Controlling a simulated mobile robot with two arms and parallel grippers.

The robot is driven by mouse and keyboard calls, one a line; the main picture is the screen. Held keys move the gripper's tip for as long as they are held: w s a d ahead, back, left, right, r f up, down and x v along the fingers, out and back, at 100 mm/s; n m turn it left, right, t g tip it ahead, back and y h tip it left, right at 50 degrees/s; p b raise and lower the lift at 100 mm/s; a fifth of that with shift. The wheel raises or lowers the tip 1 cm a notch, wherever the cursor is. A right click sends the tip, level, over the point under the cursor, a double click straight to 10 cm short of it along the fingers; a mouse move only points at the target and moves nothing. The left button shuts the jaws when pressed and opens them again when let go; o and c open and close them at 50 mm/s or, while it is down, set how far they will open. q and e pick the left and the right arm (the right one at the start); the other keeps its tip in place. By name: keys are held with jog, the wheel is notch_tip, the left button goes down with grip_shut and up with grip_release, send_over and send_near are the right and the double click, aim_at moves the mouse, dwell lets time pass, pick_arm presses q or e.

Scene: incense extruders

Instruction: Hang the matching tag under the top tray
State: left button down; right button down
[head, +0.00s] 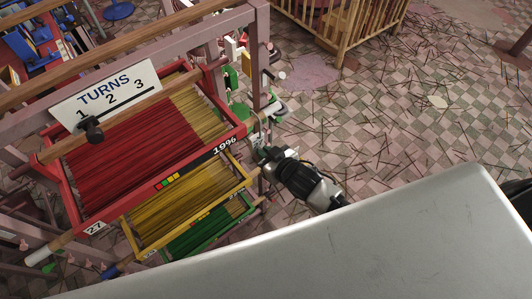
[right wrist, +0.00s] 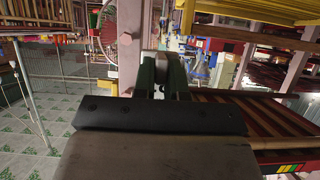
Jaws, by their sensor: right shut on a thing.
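The top tray (head: 150,195) is red, holds many red and some tan sticks, and bears the labels "1996" and "27" and a row of small coloured squares. Several small coloured tags (head: 246,62) in white, red, green and yellow hang behind its far right corner. My right gripper (head: 264,152) is beside the tray's right end, close to the frame post. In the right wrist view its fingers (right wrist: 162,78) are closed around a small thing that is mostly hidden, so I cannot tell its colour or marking. My left gripper is not in view.
A yellow tray (head: 186,214) and a green tray (head: 205,232) sit below the red one. A white "TURNS 1 2 3" sign (head: 104,94) stands over it. Pink posts and rails surround the trays. The tiled floor (head: 400,130) at right is strewn with sticks.

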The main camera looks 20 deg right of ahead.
jog(key=c, duration=0.8)
grip_release()
jog(key=shift+s, duration=0.1)
jog(key=s+d+p, duration=0.1)
jog(key=s, duration=0.1)
jog(key=s+d+p, duration=0.1)
jog(key=s, duration=0.2)
jog(key=s+d+p, duration=0.1)
jog(key=s, duration=0.2)
jog(key=shift+s, duration=0.2)
dwell(0.7)
